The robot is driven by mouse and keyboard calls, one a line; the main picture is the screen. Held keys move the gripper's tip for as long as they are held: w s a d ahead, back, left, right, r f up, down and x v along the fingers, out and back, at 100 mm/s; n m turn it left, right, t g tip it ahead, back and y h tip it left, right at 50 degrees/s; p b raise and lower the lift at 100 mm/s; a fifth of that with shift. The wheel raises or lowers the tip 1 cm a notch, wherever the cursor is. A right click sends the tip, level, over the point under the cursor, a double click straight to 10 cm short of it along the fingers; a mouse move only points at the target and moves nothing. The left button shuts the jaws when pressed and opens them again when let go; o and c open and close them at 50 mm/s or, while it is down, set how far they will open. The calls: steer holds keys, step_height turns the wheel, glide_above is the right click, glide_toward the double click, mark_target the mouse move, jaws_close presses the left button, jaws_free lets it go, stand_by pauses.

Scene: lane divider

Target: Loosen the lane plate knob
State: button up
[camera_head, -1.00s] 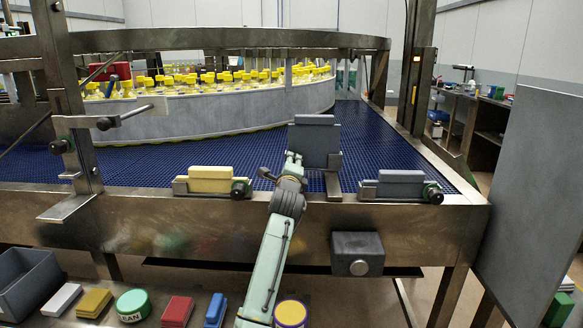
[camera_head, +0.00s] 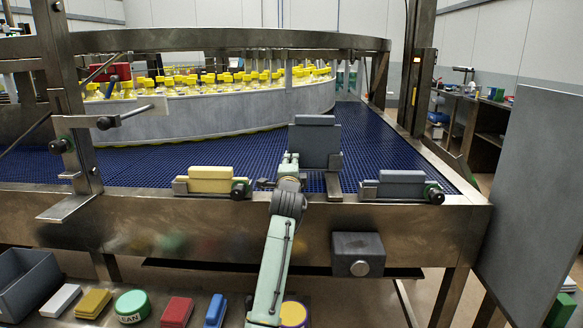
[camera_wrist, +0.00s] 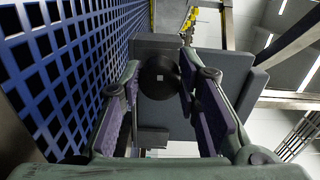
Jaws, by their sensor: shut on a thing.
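The lane plate (camera_head: 316,142) is an upright dark grey plate on the blue mesh belt, behind my gripper (camera_head: 290,158) in the head view. In the wrist view its round black knob (camera_wrist: 158,76) sits between the two fingertips. My gripper (camera_wrist: 160,84) is shut on this knob, one purple-padded finger on each side. The plate's grey body (camera_wrist: 232,82) shows behind and to the right of the knob. The knob is hidden by my gripper in the head view.
A yellow block (camera_head: 211,178) on a bracket with a black knob stands left, and a grey block (camera_head: 401,178) on a similar bracket stands right. A dark box (camera_head: 358,254) hangs on the steel frame. A large grey panel (camera_head: 535,190) bounds the right side.

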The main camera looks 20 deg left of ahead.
steer(key=shift+r, duration=0.15)
steer(key=o, duration=1.2)
steer(key=v, duration=1.2)
